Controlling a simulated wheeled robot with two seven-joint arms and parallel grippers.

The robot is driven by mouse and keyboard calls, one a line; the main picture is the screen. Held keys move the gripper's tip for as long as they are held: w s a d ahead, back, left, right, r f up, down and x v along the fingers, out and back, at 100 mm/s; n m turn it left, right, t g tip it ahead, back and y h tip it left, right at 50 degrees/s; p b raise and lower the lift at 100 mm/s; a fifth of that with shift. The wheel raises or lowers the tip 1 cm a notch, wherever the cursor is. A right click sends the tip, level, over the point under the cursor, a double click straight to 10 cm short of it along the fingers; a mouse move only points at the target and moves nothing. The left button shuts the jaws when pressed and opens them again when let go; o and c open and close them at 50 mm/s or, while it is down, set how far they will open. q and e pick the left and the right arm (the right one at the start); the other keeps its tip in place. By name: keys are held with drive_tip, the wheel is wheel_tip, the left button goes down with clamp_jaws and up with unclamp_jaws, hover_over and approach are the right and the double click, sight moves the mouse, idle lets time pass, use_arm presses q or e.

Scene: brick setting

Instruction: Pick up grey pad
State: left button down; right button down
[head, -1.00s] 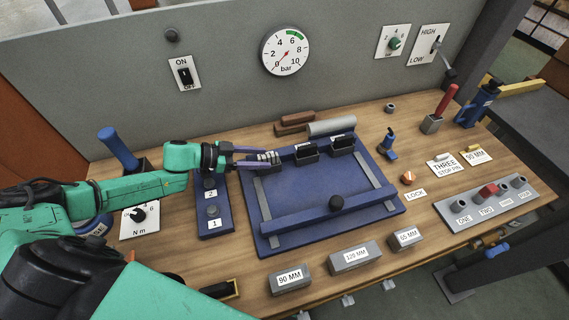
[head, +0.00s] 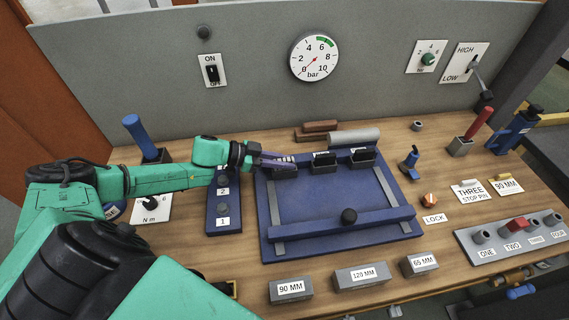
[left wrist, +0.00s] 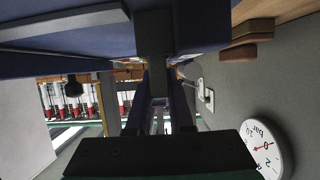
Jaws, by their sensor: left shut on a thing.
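My left gripper (head: 286,161) is over the back left corner of the blue fixture (head: 340,190). Its purple fingers are shut on a small dark grey pad (head: 285,173), the leftmost of three similar pieces along the fixture's back bar. In the left wrist view the dark grey pad (left wrist: 153,35) sits between the fingers, close to the blue bar (left wrist: 205,25). I cannot tell whether it still touches the bar. The other two dark pieces, the middle one (head: 325,163) and the right one (head: 362,159), carry white labels. My right gripper is not in view.
A light grey rounded block (head: 353,138) and brown blocks (head: 317,131) lie behind the fixture. Labelled grey blocks (head: 361,279) line the front edge. A blue two-button panel (head: 223,205) is at left.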

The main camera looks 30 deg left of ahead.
sight(284, 159)
use_arm(q)
wheel_tip(284, 159, up, 20)
drive_tip(key=shift+b, duration=0.35)
drive_tip(key=shift+f, duration=0.15)
